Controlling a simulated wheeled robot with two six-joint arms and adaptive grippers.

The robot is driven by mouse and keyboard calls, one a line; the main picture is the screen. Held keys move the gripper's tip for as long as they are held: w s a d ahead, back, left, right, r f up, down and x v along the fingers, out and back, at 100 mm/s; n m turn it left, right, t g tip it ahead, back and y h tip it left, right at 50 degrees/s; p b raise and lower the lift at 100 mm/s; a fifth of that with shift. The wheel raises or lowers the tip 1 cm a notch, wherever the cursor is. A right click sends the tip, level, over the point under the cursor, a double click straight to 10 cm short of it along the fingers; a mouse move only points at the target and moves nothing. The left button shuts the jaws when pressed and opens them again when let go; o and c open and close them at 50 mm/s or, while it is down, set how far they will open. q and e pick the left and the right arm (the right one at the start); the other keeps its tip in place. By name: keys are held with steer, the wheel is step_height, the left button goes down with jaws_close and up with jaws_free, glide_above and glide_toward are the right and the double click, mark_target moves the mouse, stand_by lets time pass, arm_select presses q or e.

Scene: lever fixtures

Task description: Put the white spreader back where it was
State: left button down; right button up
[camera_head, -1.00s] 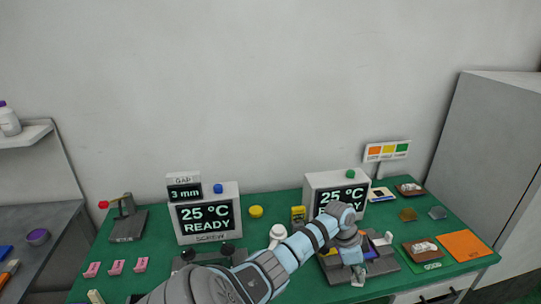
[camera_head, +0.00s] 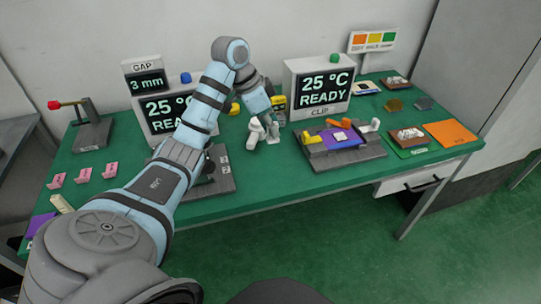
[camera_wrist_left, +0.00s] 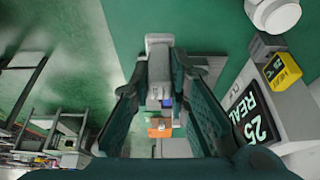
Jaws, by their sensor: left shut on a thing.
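My left gripper (camera_head: 270,127) hangs over the green table, between the two display stations. In the left wrist view the spreader (camera_wrist_left: 158,62) shows as a light grey-white block between the fingers. My right gripper is not in view.
Another grey fixture (camera_head: 220,180) is partly behind my arm. Green table is bare in front.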

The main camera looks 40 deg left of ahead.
arm_select(q)
step_height(320, 180, down, 12)
steer(key=shift+f+b, duration=0.1)
steer(key=shift+b, duration=0.65)
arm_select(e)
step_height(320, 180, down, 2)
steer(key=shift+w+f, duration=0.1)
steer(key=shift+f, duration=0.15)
arm_select(q)
steer(key=c, duration=1.5)
jaws_free()
steer(key=shift+c, duration=0.2)
steer(key=p+v, duration=0.2)
steer(key=v, duration=1)
steer(key=shift+p, duration=0.35)
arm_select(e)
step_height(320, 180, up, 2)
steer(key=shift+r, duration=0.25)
arm_select(q)
steer(key=shift+d, duration=0.1)
